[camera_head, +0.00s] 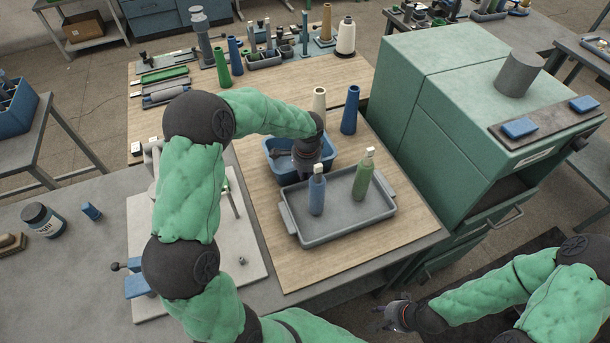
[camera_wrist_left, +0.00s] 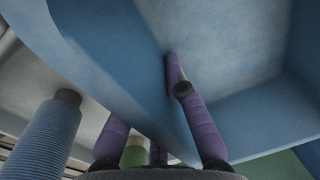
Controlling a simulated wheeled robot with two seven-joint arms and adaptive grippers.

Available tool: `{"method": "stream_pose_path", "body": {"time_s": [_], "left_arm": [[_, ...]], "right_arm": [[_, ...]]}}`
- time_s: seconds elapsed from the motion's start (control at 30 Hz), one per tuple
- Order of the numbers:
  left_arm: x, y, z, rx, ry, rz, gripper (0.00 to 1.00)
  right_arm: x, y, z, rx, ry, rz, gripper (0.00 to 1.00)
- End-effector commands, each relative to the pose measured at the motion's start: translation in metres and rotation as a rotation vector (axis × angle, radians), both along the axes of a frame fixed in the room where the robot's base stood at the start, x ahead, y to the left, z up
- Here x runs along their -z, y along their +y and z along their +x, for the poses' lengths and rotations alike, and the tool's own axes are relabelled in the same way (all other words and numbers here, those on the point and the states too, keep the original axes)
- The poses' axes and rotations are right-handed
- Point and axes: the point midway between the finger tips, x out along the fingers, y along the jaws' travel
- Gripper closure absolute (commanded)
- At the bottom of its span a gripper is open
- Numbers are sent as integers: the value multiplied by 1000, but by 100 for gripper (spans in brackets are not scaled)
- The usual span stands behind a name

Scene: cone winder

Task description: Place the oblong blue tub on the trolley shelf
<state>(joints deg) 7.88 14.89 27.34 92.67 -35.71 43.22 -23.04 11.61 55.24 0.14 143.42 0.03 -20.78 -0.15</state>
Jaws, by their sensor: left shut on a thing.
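The oblong blue tub (camera_head: 272,169) is at the middle of the wooden board, just behind the grey tray. My left gripper (camera_head: 305,160) reaches down over its right part. In the left wrist view the purple fingers (camera_wrist_left: 180,95) straddle the tub's wall (camera_wrist_left: 110,50), with one finger inside the tub, so the gripper is shut on that wall. I cannot tell whether the tub touches the board. My right gripper (camera_head: 388,316) is low at the right, fingers spread, apart from everything. I cannot tell which surface is the trolley shelf.
A grey tray (camera_head: 345,226) holds a blue bottle (camera_head: 317,195) and a green bottle (camera_head: 362,180). A cream cone (camera_head: 319,104) and blue cone (camera_head: 350,110) stand behind. A green cabinet (camera_head: 425,105) is at right. A blue bin (camera_head: 15,112) sits on a left stand (camera_head: 38,140).

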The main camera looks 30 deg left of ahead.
Motion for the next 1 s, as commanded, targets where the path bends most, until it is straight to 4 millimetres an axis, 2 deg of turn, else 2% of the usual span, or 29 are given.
{"method": "stream_pose_path", "body": {"time_s": [0.23, 0.27, 0.3, 0.67, 0.83, 1.0], "left_arm": [[2, 0, 0, 0, -1, 0, 100], [2, 0, 0, 0, 0, 0, 82], [2, 0, 0, 0, 0, 0, 78], [-1, 0, 0, 0, 0, 0, 78], [-21, -2, -1, 0, -1, 0, 78], [-56, -4, -2, 0, -4, 0, 78]], "right_arm": [[2, 0, 0, 0, 0, 0, 64], [1, 0, 0, 0, 0, 0, 64], [1, 0, 0, 0, 0, 0, 64], [-1, 0, 0, 0, 0, 0, 64], [-8, 0, 0, 0, 0, 0, 64], [-20, 0, 0, 0, 0, 0, 64]]}}
